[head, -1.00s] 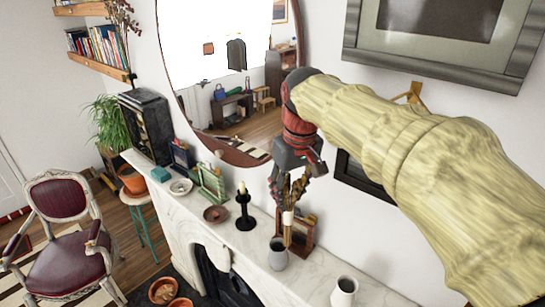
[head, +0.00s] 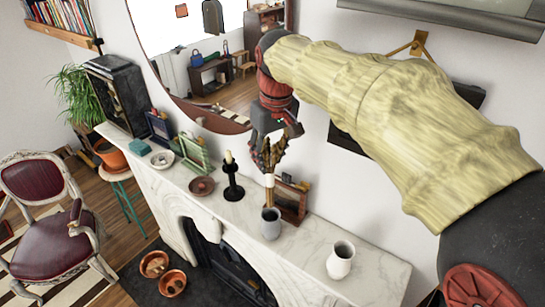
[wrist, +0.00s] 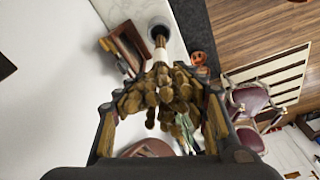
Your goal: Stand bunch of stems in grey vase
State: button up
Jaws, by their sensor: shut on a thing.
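My gripper (head: 272,150) is shut on a bunch of stems (head: 269,172) above the mantel. The bunch is upright, with brown tops between the fingers and a pale lower part pointing down. The grey vase (head: 271,226) stands upright on the marble mantel below the gripper.
A brown wooden frame (head: 291,203) stands close behind the vase. A black candlestick (head: 233,188) is to the left, and a white vase (head: 341,264) is to the right near the front edge. A red-brown bowl (head: 202,187) lies further left. The mantel (head: 310,237) is clear between the vases.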

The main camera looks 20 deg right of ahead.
aim_at(271, 185)
jog(key=shift+w+f+b, duration=0.1)
jog(key=shift+f+b, duration=0.3)
jog(key=shift+f, duration=0.45)
jog(key=shift+f+b, duration=3)
jog(key=shift+f, duration=1.4)
jog(key=o, duration=1.2)
jog(key=shift+o, duration=0.7)
jog(key=shift+r, duration=0.15)
jog(key=r, duration=0.4)
jog(key=s+r, duration=0.1)
jog(key=r, duration=0.2)
jog(key=s+r, duration=0.1)
jog(key=r, duration=0.3)
jog(key=shift+d+r, duration=0.2)
jog(key=shift+r, duration=0.15)
jog(key=shift+s, duration=0.1)
